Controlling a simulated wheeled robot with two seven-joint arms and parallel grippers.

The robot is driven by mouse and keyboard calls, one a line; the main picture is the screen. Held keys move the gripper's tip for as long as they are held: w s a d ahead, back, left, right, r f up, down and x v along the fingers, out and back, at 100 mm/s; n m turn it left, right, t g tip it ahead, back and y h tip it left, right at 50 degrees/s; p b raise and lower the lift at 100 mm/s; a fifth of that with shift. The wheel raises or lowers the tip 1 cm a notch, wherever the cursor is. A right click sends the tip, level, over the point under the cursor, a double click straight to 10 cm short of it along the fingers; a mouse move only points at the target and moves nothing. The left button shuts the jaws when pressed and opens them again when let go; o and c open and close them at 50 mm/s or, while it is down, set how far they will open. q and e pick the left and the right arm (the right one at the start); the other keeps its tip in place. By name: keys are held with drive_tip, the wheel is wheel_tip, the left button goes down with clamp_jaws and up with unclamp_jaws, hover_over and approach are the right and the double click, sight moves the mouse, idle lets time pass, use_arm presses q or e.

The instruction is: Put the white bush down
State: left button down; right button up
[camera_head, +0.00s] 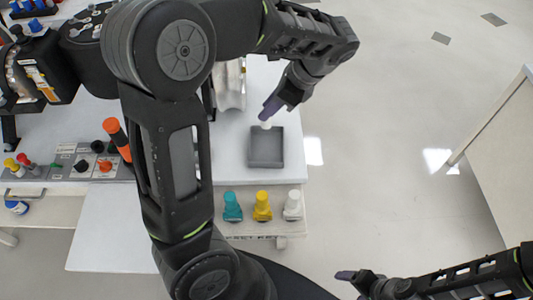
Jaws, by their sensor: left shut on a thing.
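My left gripper (270,110) points down above the table and is shut on a small white bush (266,125). Only the lower end of the bush shows below the fingertips. The bush is at the far edge of a square grey tray (251,148); I cannot tell whether it touches the tray. The tray's visible floor is empty. My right gripper (345,275) is low in the picture, right of the middle, away from the table. Its fingers overlap in this view, so their opening does not show.
Teal (232,208), yellow (262,206) and white (292,206) pieces stand in a row on the table's front ledge. A panel with coloured knobs (85,160) and an orange-topped item (116,138) are at left. Open floor lies right of the table.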

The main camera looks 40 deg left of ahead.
sight(269, 124)
use_arm(q)
drive_tip(key=shift+f, duration=3.1)
drive_tip(key=shift+f, duration=1.85)
drive_tip(key=shift+f, duration=0.2)
drive_tip(key=c, duration=1.2)
unclamp_jaws()
drive_tip(key=shift+r, duration=0.15)
